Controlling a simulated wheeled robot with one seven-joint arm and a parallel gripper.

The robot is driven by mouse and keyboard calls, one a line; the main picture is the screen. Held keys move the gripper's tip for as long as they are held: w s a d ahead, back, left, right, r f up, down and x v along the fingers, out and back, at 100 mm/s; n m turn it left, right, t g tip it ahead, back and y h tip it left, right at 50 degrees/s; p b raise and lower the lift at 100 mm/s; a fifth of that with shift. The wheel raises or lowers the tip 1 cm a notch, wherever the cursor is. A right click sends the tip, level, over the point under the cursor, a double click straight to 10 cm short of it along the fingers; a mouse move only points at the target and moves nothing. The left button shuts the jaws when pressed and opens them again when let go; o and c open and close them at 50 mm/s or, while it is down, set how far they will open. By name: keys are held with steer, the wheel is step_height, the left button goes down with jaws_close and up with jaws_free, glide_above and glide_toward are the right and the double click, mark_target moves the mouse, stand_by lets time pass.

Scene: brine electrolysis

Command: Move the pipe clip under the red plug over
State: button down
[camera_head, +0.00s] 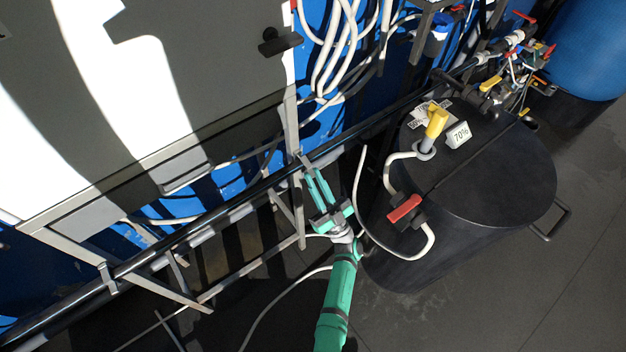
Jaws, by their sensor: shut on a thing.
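A red plug (405,208) with a dark body hangs on a white hose at the near left side of the black tank. My gripper (307,172) is left of the plug, its green fingers reaching up to the long dark pipe (237,199). It is shut on a small grey pipe clip (304,160) at this pipe, beside the metal frame. The fingers partly hide the clip, and I cannot tell whether it still sits around the pipe. Another grey clip (108,279) is on the pipe at the lower left.
The black tank (480,180) carries a yellow fitting (436,124) and a 70% label (458,134). A metal frame (150,273) and loose white hoses (262,312) lie near my arm. Open floor (545,300) is at the lower right.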

steer(key=shift+r, duration=0.1)
steer(key=shift+w+a+r+g+h, duration=0.15)
steer(key=shift+r+g+h, duration=0.2)
steer(key=shift+g, duration=0.3)
steer(key=shift+a+r+g+h, duration=0.15)
steer(key=shift+g+h, duration=0.3)
steer(key=shift+g, duration=0.25)
steer(key=shift+w+a+r+g+h, duration=0.1)
steer(key=shift+r+g+h, duration=0.25)
steer(key=shift+g, duration=0.3)
steer(key=shift+f, duration=0.1)
steer(key=c, duration=1.7)
jaws_free()
steer(key=shift+d+h, duration=0.1)
steer(key=shift+h, duration=0.15)
